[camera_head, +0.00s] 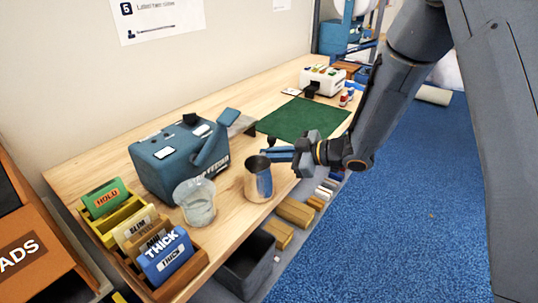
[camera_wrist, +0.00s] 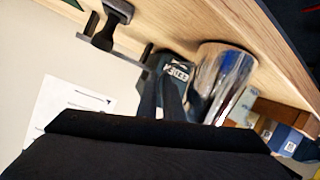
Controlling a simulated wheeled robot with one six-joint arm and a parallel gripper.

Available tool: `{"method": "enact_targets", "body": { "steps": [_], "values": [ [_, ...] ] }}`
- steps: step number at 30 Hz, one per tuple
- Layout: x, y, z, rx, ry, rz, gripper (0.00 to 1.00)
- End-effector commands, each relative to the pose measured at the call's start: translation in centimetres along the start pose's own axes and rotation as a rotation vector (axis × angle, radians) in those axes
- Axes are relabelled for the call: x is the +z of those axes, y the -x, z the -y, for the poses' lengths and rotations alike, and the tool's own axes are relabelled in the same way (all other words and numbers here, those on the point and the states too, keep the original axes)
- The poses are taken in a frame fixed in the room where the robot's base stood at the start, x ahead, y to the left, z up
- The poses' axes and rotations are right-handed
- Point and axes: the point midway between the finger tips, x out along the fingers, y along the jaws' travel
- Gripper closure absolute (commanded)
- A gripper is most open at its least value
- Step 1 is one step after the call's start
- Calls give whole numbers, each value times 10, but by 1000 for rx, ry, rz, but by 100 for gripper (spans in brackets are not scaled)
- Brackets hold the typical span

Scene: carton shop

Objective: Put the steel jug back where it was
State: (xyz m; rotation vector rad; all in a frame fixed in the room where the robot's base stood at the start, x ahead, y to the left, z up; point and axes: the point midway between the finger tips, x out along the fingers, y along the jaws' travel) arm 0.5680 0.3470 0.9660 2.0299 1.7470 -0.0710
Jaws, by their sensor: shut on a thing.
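The steel jug (camera_head: 258,182) is upright near the front edge of the wooden bench, right of a clear jug. It also shows, shiny and close, in the wrist view (camera_wrist: 224,80). My gripper (camera_head: 272,155) reaches in from the right and is shut on the steel jug at its upper side; the fingers show beside it in the wrist view (camera_wrist: 174,80). The exact grip spot is partly hidden. I cannot tell whether the jug's base touches the bench.
The clear jug (camera_head: 195,203) stands close left of the steel jug. Behind is a blue machine (camera_head: 180,158) with a lever. Card racks (camera_head: 150,245) fill the near left. A green mat (camera_head: 303,118) lies bare farther back. Below the front edge are a dark bin (camera_head: 246,266) and several blocks.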

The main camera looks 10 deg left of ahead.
Motion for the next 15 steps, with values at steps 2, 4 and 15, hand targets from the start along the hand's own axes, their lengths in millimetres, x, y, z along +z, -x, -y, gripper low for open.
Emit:
{"method": "enact_targets", "body": {
  "steps": [2,4,15],
  "values": [
    [1,-1,2,-4,0,2,100],
    [2,-1,3,-5,0,4,92],
    [1,1,2,-3,0,3,75]
  ]
}}
